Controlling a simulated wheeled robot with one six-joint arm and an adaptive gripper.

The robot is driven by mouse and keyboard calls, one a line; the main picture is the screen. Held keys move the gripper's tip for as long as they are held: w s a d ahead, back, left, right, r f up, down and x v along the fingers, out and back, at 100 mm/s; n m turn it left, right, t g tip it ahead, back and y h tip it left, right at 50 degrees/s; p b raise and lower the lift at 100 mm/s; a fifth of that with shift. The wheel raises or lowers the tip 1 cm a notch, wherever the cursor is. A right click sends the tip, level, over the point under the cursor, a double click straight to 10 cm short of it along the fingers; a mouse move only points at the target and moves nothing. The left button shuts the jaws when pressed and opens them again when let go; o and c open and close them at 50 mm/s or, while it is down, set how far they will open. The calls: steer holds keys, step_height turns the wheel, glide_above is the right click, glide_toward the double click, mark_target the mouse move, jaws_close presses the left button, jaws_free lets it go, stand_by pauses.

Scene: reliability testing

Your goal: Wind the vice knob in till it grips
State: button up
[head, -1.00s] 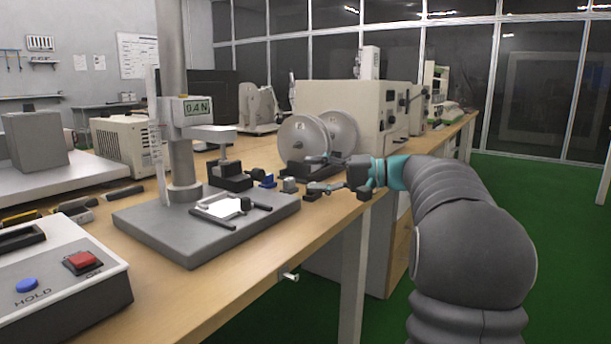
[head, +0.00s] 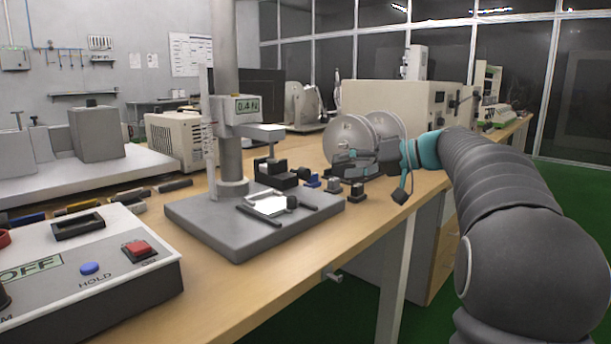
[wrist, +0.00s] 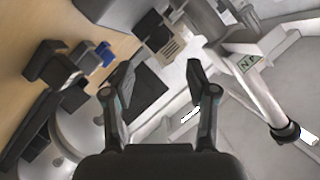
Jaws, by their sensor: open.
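Large metal discs (head: 352,136) stand behind my gripper. The stand's column (head: 227,100) rises at left. A control box (head: 100,270) fills the front left. Bare wood shows along the front edge.

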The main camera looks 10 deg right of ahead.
mark_target(308, 174)
steer(key=x, duration=1.1)
steer(key=shift+a, duration=0.1)
